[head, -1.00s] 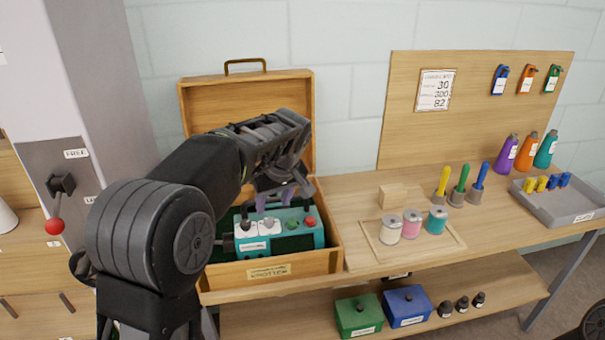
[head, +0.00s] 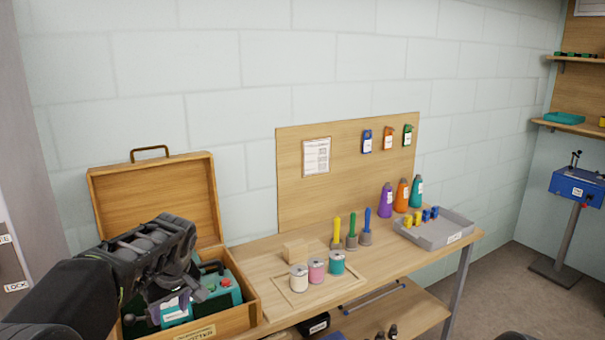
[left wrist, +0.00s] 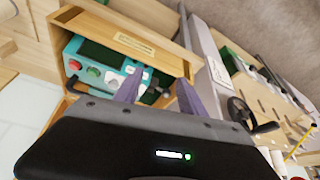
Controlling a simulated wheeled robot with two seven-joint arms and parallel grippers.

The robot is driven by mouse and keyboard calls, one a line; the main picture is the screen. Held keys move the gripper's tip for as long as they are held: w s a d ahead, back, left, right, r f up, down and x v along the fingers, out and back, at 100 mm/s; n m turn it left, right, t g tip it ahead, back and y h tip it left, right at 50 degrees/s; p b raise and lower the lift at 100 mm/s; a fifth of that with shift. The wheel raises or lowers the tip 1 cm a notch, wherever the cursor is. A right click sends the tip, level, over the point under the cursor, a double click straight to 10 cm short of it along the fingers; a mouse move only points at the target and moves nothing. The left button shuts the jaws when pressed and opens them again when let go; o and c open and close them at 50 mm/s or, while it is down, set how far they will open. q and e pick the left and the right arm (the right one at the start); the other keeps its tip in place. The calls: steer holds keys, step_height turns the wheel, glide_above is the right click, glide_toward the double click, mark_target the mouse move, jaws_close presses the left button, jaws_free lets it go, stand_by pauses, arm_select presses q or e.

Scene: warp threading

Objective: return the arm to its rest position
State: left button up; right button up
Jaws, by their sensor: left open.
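My left gripper (left wrist: 158,92) shows in the left wrist view with its two purple fingers spread apart and nothing between them. In the head view my left arm comes in from the lower left, and its gripper end hangs over the open wooden case (head: 235,322). Inside the case is a teal device (head: 226,295) with red and green buttons, partly hidden by my arm. The device also shows in the left wrist view (left wrist: 100,72), beyond the fingers. I cannot tell the exact gap between fingers and device.
The workbench (head: 385,268) holds a cream spool (head: 298,278), a pink spool (head: 317,271), a teal spool (head: 337,263), a wooden block (head: 295,250) and a grey tray (head: 430,236). A pegboard (head: 345,175) stands behind. A blue machine on a stand (head: 577,190) is at the right.

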arm_select(q)
steer(key=w+d+f+m+t+h, duration=0.3)
steer(key=w+d+f+m, duration=0.25)
steer(key=d+f, duration=0.35)
steer(key=s+d+f+m+g+h, duration=0.1)
steer(key=s+d+f+m, duration=0.1)
steer(key=s+d+f, duration=0.35)
steer(key=s+d+f+m+h, duration=0.1)
steer(key=s+d+f, duration=0.1)
steer(key=f, duration=0.6)
steer(key=s+d+f+g+h, duration=0.1)
steer(key=s+f, duration=0.4)
steer(key=s, duration=0.5)
steer(key=s+d+f+n+g, duration=0.1)
steer(key=s+d+f+g, duration=0.1)
steer(key=s+f, duration=0.4)
steer(key=s+d+f+g+h, duration=0.1)
steer(key=s+f, duration=0.4)
steer(key=s, duration=0.9)
steer(key=shift+d+f+g+h, duration=0.3)
steer(key=shift+d+f, duration=0.05)
steer(key=shift+d, duration=0.15)
steer(key=shift+c, duration=0.6)
